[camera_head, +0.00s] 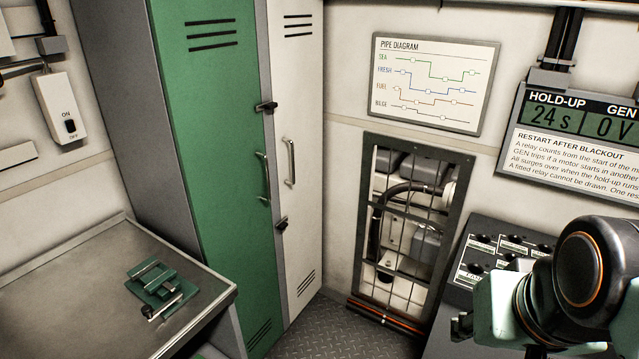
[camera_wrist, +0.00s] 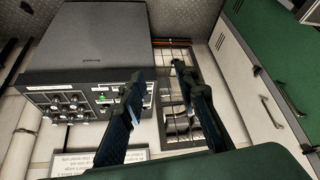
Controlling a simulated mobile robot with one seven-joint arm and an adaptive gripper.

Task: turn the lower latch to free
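The lower latch (camera_head: 281,223) is a small dark piece at the seam between the green locker door (camera_head: 215,150) and the white locker door (camera_head: 300,140). The upper latch (camera_head: 266,106) is a similar dark piece higher on the same seam. In the wrist view a small dark part (camera_wrist: 257,71) on the seam appears to be the lower latch. My gripper (camera_wrist: 157,70) shows in the wrist view with its two dark fingers apart and nothing between them. It is well away from both latches. In the head view my arm is at the right edge.
A workbench (camera_head: 60,285) with a green clamp-like fixture (camera_head: 160,285) stands at left. A barred wall opening (camera_head: 410,235) is right of the lockers. A control console (camera_head: 505,240) stands at right, beside my arm. The floor (camera_head: 320,325) before the lockers is clear.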

